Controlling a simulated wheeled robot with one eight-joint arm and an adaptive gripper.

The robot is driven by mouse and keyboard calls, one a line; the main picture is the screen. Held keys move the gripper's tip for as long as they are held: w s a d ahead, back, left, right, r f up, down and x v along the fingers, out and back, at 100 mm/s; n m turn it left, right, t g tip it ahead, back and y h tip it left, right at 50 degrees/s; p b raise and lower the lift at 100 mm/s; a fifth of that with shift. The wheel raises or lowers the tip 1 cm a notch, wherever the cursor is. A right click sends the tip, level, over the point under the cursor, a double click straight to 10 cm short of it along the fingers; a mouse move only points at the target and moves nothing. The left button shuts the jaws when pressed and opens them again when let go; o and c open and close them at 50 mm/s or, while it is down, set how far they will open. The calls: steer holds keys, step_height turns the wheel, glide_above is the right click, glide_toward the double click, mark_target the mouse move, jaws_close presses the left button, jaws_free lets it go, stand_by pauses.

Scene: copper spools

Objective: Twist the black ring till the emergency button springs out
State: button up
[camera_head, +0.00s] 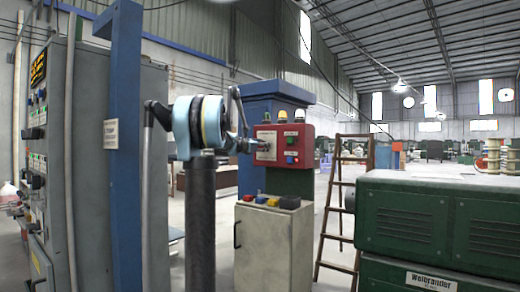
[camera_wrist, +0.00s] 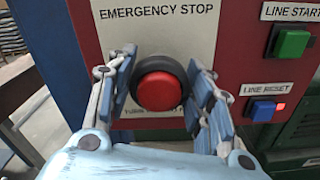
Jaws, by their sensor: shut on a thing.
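The red emergency button (camera_wrist: 159,92) sits inside a black ring (camera_wrist: 158,60) on the EMERGENCY STOP plate (camera_wrist: 200,25) in the wrist view. My gripper (camera_wrist: 160,84) has one blue-padded finger on the left of the ring and one on the right, shut on it. In the head view my gripper (camera_head: 243,146) reaches the left part of the red control box (camera_head: 300,132) and hides the button there. I cannot tell how far the button stands out.
Right of the plate are a green LINE START button (camera_wrist: 292,43) and a blue LINE RESET button (camera_wrist: 262,111) with a lit red lamp (camera_wrist: 281,106) beside it. A cabinet (camera_head: 262,240) stands below the box. A ladder (camera_head: 340,200) and a green machine (camera_head: 440,225) stand right.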

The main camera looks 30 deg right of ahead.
steer(key=m, duration=0.3)
steer(key=shift+m, duration=1.9)
steer(key=shift+f+m, duration=0.1)
steer(key=shift+m, duration=0.2)
steer(key=o, duration=1.1)
steer(key=shift+s, duration=0.1)
steer(key=v, duration=1.2)
steer(key=shift+f, duration=0.1)
